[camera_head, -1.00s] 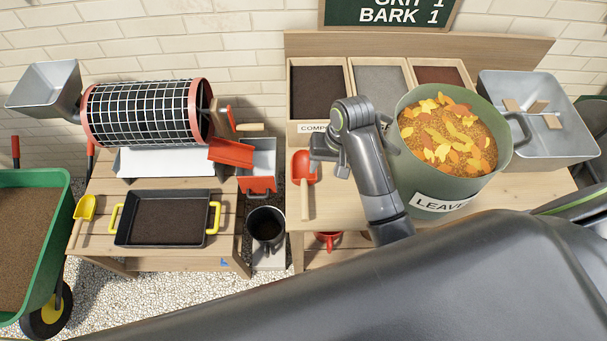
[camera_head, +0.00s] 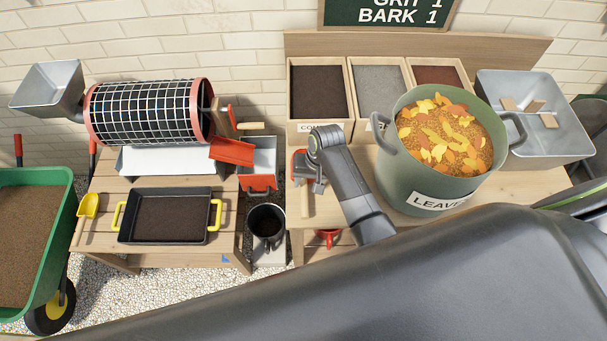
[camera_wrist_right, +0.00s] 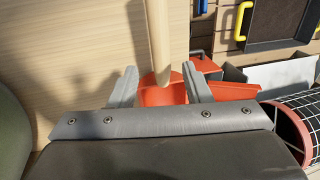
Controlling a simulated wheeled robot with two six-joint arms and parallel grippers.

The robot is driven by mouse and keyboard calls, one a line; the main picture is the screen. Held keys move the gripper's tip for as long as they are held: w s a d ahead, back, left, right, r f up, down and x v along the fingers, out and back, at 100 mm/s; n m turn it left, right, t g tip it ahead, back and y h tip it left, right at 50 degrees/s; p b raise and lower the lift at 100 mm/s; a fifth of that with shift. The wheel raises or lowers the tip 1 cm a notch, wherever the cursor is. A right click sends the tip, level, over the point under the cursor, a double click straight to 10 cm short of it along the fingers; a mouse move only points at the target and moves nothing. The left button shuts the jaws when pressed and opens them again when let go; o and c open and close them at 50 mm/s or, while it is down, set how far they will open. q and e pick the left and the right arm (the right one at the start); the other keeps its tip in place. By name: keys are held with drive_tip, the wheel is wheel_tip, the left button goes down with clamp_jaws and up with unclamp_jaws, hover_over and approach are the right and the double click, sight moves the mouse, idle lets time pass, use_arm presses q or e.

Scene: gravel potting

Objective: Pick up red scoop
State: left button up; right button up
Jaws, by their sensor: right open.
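The red scoop (camera_head: 297,162) lies at the left edge of the potting bench, its wooden handle (camera_head: 306,208) pointing to the front. My right gripper (camera_head: 312,183) is over the scoop in the head view and hides part of its red bowl. In the right wrist view the gripper (camera_wrist_right: 160,78) is open. The wooden handle (camera_wrist_right: 158,40) runs between its two fingers, and the red bowl (camera_wrist_right: 163,94) shows between and below them. I cannot tell whether the fingers touch the scoop. My left gripper is not in view.
The green leaves pot (camera_head: 400,190) stands just right of my right arm. Wooden bins (camera_head: 319,128) of dark, grey and reddish material stand behind. A lower table at left holds a mesh drum (camera_head: 150,112), a black tray (camera_head: 165,242) and a yellow scoop (camera_head: 88,206).

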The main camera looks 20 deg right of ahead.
sight(305, 187)
drive_tip(key=shift+w+a+f+p, duration=0.1)
drive_tip(key=shift+a+f+p, duration=0.1)
drive_tip(key=shift+f, duration=0.65)
drive_tip(key=shift+w+a+f+p, duration=0.1)
drive_tip(key=shift+a+f, duration=0.05)
drive_tip(key=shift+f, duration=0.75)
drive_tip(key=shift+w+a+f+p, duration=0.1)
drive_tip(key=shift+a+f+p, duration=0.1)
drive_tip(key=shift+f, duration=0.65)
clamp_jaws()
